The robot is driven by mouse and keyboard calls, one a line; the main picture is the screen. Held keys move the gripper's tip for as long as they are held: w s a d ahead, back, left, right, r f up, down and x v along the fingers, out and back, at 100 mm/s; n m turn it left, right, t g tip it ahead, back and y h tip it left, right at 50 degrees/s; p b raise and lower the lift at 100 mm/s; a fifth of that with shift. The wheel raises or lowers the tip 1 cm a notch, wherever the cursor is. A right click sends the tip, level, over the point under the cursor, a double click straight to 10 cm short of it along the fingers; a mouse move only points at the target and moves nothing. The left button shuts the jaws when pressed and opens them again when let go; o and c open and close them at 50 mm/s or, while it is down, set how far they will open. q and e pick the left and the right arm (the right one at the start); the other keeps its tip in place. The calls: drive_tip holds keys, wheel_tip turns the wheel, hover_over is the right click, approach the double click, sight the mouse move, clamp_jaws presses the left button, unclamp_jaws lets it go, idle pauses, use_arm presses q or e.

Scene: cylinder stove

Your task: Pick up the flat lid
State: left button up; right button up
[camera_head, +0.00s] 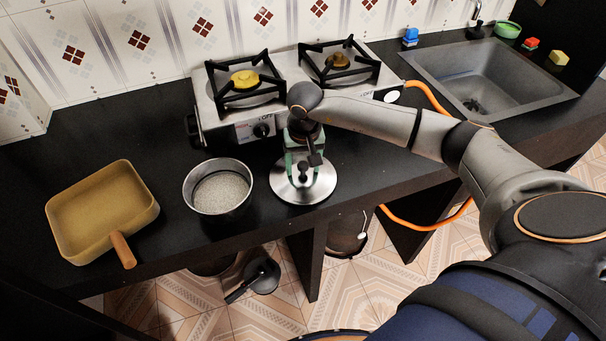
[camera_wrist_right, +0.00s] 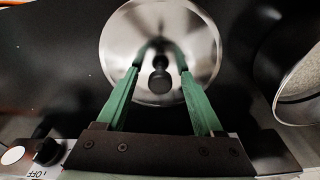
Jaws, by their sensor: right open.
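The flat lid (camera_head: 285,190) is a round silver disc with a dark knob at its middle. It lies on the black counter in front of the stove. In the right wrist view the lid (camera_wrist_right: 160,20) lies under my right gripper. My right gripper (camera_head: 303,176) has green fingers and is open. Its fingers reach down over the lid, one on each side of the knob (camera_wrist_right: 159,80), with a gap to the knob on both sides. I cannot tell whether the fingertips touch the lid. My left gripper is not in view.
A dark pot (camera_head: 217,207) with pale grains inside stands left of the lid. A tan square pan (camera_head: 103,208) with a wooden handle lies farther left. The two-burner stove (camera_head: 238,128) is behind. A sink (camera_head: 480,80) is at the back right. The counter's front edge is close to the lid.

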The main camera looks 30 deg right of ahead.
clamp_jaws()
idle(0.4)
drive_tip(key=shift+r, duration=0.1)
